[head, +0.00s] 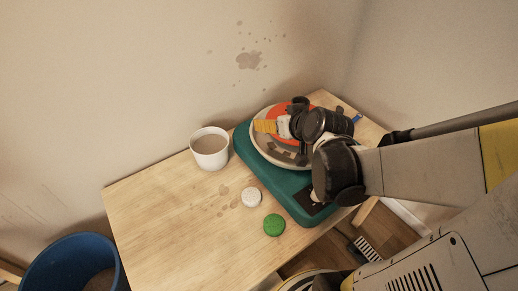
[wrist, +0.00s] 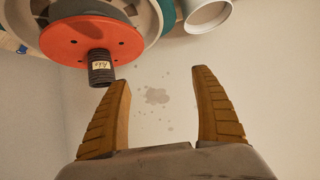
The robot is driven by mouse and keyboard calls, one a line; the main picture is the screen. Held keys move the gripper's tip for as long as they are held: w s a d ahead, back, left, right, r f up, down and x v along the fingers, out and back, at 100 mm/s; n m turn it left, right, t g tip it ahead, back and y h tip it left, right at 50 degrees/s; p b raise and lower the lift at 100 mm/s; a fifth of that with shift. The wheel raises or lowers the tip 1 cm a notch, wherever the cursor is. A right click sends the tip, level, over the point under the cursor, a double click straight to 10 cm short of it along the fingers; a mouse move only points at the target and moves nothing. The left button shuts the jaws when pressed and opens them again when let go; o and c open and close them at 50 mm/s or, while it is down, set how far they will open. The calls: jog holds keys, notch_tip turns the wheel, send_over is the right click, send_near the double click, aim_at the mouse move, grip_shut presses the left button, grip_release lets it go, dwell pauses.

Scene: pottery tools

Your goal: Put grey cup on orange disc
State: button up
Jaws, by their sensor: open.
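The orange disc (wrist: 90,42) lies on the round grey plate of the teal pottery wheel; part of it shows in the head view (head: 278,111). A small dark grey ridged cylinder with a pale label, apparently the grey cup (wrist: 98,75), stands upright on the disc in the wrist view. In the head view my arm crowds that spot, and I cannot clearly make the cup out. My gripper (wrist: 163,78) is open and empty. The cup is outside the fingers, beyond the left fingertip in the wrist view. In the head view my gripper (head: 265,126) is over the wheel.
A white cup (head: 209,152) stands left of the teal wheel base (head: 262,182). A white round piece (head: 251,197) and a green one (head: 273,226) lie in front. The wooden table's left part (head: 160,215) is clear. A blue bucket (head: 72,250) stands lower left.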

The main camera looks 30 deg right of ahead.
jog(key=s+a+r+n+g+y, duration=0.1)
jog(key=s+a+r+g, duration=0.2)
jog(key=s+a, duration=0.9)
jog(key=shift+s+a+n+g, duration=0.3)
jog(key=shift+s+g, duration=0.2)
jog(key=shift+d, duration=0.1)
